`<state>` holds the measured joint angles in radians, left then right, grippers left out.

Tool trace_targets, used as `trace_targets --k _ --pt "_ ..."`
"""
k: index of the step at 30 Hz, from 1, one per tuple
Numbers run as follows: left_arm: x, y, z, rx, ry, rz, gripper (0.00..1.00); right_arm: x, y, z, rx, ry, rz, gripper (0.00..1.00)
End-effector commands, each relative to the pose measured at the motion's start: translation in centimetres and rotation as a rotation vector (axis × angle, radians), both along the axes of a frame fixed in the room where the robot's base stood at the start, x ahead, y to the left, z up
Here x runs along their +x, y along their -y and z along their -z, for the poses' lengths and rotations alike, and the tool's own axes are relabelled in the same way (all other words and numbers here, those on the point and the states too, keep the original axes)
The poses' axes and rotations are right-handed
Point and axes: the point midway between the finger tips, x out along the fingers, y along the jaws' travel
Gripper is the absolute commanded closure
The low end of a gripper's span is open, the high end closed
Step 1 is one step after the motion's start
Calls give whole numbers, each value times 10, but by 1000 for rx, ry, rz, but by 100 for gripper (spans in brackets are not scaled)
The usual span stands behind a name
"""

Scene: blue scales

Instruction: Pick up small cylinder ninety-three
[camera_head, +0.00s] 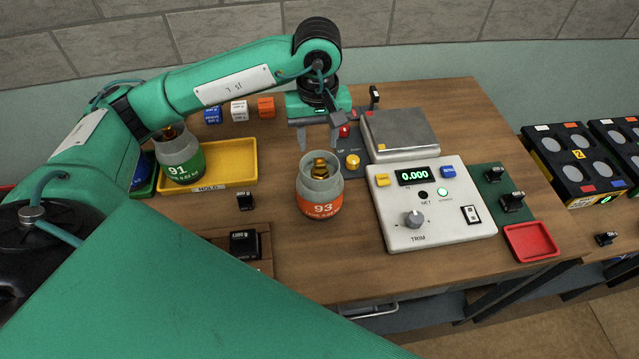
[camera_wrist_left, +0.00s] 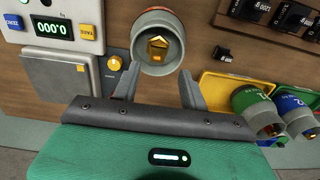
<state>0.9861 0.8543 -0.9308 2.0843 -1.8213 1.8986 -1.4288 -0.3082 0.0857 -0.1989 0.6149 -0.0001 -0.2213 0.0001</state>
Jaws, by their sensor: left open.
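Small cylinder ninety-three (camera_head: 320,190) is grey with an orange band marked 93 and a brass valve on top. It stands upright on the wooden table left of the scale panel. My left gripper (camera_head: 320,137) is behind it in the head view, its fingers open and pointing down. In the left wrist view the cylinder (camera_wrist_left: 158,42) lies just beyond the gap between the two open fingertips (camera_wrist_left: 188,90), apart from them as far as I can tell. My right gripper is not in view.
Cylinder 91 (camera_head: 180,158), with a green band, stands on a yellow tray (camera_head: 240,165) at left. The scale panel (camera_head: 430,215) with a 0.000 display and the metal weighing plate (camera_head: 403,130) are at right. A red tray (camera_head: 531,242) sits at the front right.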

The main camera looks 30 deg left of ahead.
Motion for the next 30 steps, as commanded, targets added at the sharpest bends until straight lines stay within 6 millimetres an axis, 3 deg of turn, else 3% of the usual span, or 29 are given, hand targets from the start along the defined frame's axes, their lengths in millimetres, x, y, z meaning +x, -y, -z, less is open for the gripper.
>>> trace_targets --k 8,14,21,30 --pt "0 0 25 0 0 0 56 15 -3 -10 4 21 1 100" --pt "0 2 38 1 -4 -1 56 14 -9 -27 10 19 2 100" --pt "1 4 69 -1 -3 -1 56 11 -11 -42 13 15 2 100" --pt "2 3 77 -1 1 1 56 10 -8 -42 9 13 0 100"
